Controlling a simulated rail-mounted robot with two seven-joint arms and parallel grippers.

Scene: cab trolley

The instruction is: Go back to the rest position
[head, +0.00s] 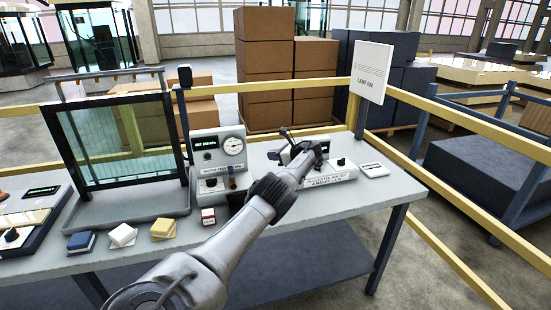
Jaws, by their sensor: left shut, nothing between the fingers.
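My left arm reaches in from the bottom of the head view over the table (345,213). My left gripper (284,147) is at the far end of that arm, over the right part of the table. It is shut and holds nothing. It is in front of a low grey device with a printed label (330,181), and my wrist hides part of that device. Whether the gripper touches the device cannot be told. My right gripper is not in view.
A framed glass pane (115,145) stands in a tray at the left. A gauge box (220,160) is left of my gripper. A yellow rail (440,130) and sign (371,72) stand behind.

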